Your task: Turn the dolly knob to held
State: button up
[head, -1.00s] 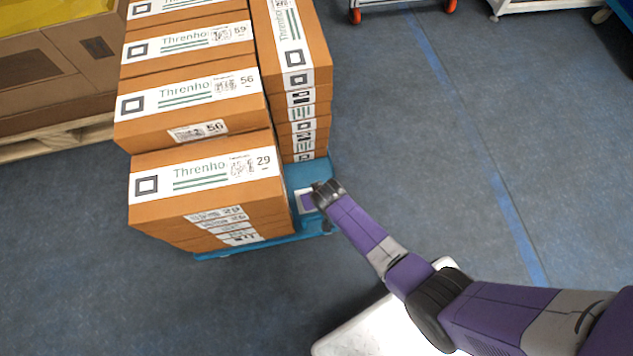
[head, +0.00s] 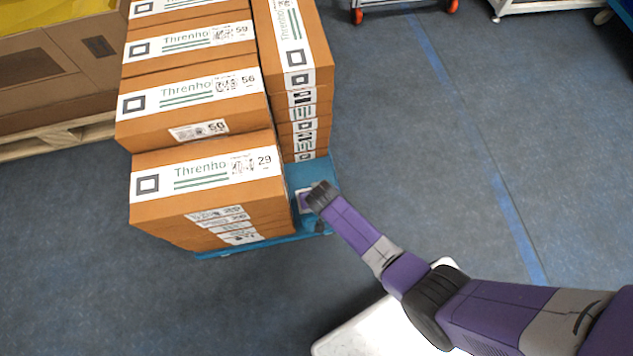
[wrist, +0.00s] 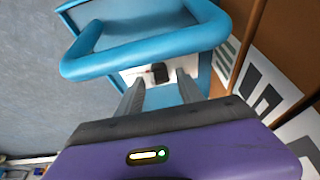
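The blue dolly (head: 322,174) carries the stacked orange boxes, and a bare corner of it shows in the head view. In the wrist view its thick blue tubular frame (wrist: 150,52) crosses the upper part. In the head view my gripper (head: 308,200) covers the knob. The knob's setting is not readable.
Orange cartons (head: 205,178) with white labels stand close left of my gripper. They also fill the right side of the wrist view (wrist: 285,45). A wooden pallet (head: 60,138) with brown boxes is further left. The blue floor (head: 440,170) to the right is open.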

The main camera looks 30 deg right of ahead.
jog(key=p+v, duration=0.4)
jog(key=v, duration=0.4)
jog(key=shift+f, duration=0.1)
dwell(0.7)
jog(key=s+d+r+n+t+y, duration=0.1)
jog(key=s+r+t, duration=0.25)
jog(key=s, duration=0.65)
jog(key=s+r+n+t, duration=0.1)
jog(key=s+r+t, duration=0.1)
jog(key=s+r, duration=0.45)
jog(key=s+r+n+t, duration=0.15)
jog(key=s+r, duration=0.25)
jog(key=r, duration=0.6)
jog(key=s+r+t+p, duration=0.1)
jog(key=r+p, duration=0.9)
jog(key=r, duration=1)
jog(key=s+d+r+t+p, duration=0.1)
jog(key=r+p, duration=0.8)
jog(key=r, duration=1.1)
jog(key=shift+s+t+p, duration=0.4)
jog(key=shift+s+t, duration=0.4)
jog(key=shift+s, duration=0.35)
